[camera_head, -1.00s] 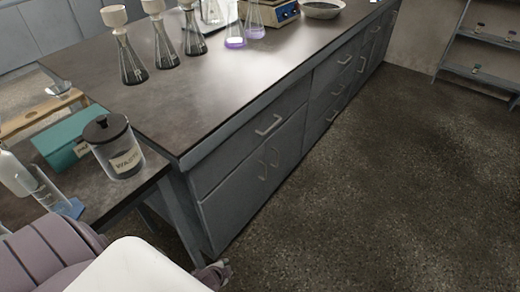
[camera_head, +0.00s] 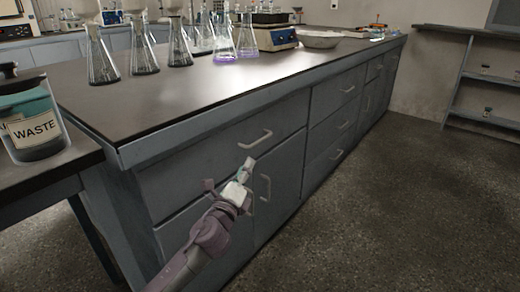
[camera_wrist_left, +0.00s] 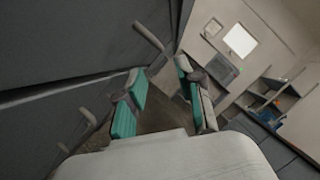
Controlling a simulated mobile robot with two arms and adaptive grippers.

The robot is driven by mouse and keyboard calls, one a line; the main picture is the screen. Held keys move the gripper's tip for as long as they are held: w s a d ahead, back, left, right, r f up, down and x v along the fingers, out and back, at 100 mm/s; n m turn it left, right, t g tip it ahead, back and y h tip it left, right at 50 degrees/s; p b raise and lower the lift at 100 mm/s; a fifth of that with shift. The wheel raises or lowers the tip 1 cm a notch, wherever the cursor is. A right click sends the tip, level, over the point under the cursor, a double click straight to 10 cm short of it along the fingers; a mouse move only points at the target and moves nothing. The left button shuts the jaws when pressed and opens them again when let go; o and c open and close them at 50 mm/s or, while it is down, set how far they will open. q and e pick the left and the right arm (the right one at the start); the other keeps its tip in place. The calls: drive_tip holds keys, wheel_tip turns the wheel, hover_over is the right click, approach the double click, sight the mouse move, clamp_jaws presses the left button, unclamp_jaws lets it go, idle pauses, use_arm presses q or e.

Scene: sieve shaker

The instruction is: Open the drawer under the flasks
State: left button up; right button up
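Several glass flasks (camera_head: 144,58) stand in a row on the dark bench top. Below them is a wide grey drawer (camera_head: 205,160) with a pale bar handle (camera_head: 255,139); it is closed. My left gripper (camera_head: 230,176) is in front of the cabinet, just below and left of that handle and apart from it. In the left wrist view my left gripper (camera_wrist_left: 163,95) is open, with teal pads and nothing between its fingers. A bar handle (camera_wrist_left: 148,36) shows beyond the fingertips; I cannot tell which one it is. My right gripper is not in view.
A cabinet door handle (camera_head: 265,188) is below the drawer, close to my left gripper. More drawers (camera_head: 335,125) continue to the right. A waste jar (camera_head: 35,128) stands on the side table at left. The floor (camera_head: 380,220) at right is clear.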

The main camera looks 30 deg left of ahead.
sight(260, 141)
use_arm(q)
drive_tip(key=b+x, duration=0.2)
drive_tip(key=x, duration=1)
drive_tip(key=shift+w+a+b, duration=0.15)
drive_tip(key=shift+w+b, duration=0.2)
clamp_jaws()
